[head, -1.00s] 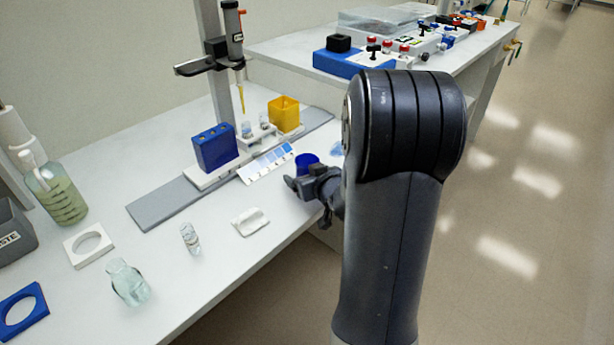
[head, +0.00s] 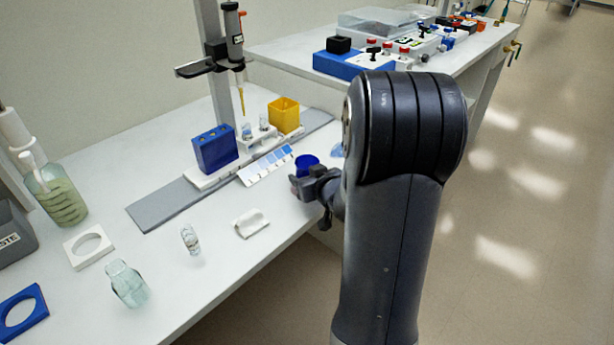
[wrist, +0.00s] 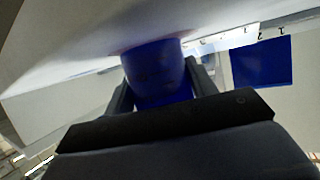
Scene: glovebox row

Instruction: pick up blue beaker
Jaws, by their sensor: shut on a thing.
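The blue beaker (head: 307,162) stands on the white bench near its front edge, partly hidden behind my gripper in the head view. My gripper (head: 301,185) is low over the bench and reaches the beaker from the front. In the wrist view the blue beaker (wrist: 155,70) sits between the two dark fingers, one on each side of it. My gripper (wrist: 160,85) is shut on the beaker. The beaker appears to be at bench level; I cannot tell whether it touches the surface.
A colour strip card (head: 266,165), a blue block (head: 215,149) and a yellow box (head: 284,115) stand behind the beaker. A white holder (head: 251,223), a small vial (head: 190,239) and a glass bottle (head: 127,284) are to the left. Bare bench lies between them.

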